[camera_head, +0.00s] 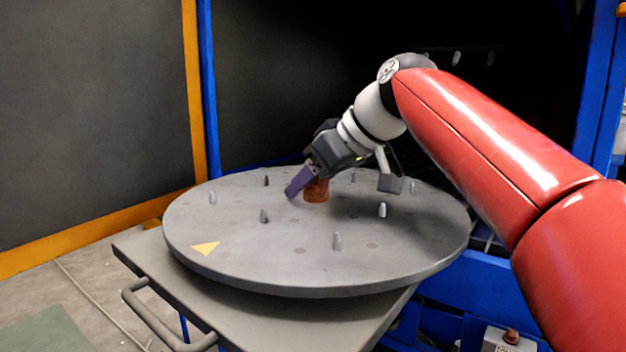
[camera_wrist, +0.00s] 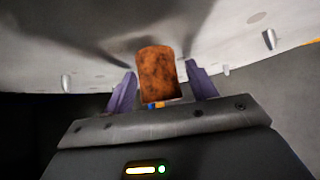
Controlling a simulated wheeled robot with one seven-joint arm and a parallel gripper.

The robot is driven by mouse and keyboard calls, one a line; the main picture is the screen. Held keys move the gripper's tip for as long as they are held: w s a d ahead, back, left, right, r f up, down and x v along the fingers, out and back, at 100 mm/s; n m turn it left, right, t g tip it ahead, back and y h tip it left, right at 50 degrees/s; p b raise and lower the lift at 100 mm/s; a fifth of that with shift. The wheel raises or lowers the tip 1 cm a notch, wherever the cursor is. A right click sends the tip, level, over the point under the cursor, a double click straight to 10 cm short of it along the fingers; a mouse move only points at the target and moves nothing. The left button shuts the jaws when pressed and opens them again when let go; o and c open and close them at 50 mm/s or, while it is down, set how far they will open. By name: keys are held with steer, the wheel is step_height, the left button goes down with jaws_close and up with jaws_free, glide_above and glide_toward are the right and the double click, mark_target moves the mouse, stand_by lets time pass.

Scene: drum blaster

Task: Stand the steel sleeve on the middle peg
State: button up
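The sleeve (camera_head: 316,190) is a short rusty brown cylinder, upright near the middle of the round grey disc (camera_head: 300,270). Its lower edge looks to be at the disc's surface. No peg shows at that spot, so I cannot see whether the sleeve is around the middle peg. My gripper (camera_head: 306,188) reaches down at a slant from the upper right, with its purple fingers at the sleeve. In the wrist view the sleeve (camera_wrist: 158,75) shows between the two fingers of my gripper (camera_wrist: 161,68), with a gap visible on the right side.
Several short grey pegs stand around the disc, such as a front peg (camera_head: 337,241), a left peg (camera_head: 212,197) and a right peg (camera_head: 382,210). A yellow triangle (camera_head: 205,248) marks the disc's front left. The table (camera_head: 270,318) has a handle (camera_head: 165,318).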

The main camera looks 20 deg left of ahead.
steer(key=shift+r, duration=0.3)
steer(key=p+v, duration=0.2)
steer(key=v, duration=1)
steer(key=shift+f, duration=0.15)
steer(key=shift+d, duration=0.1)
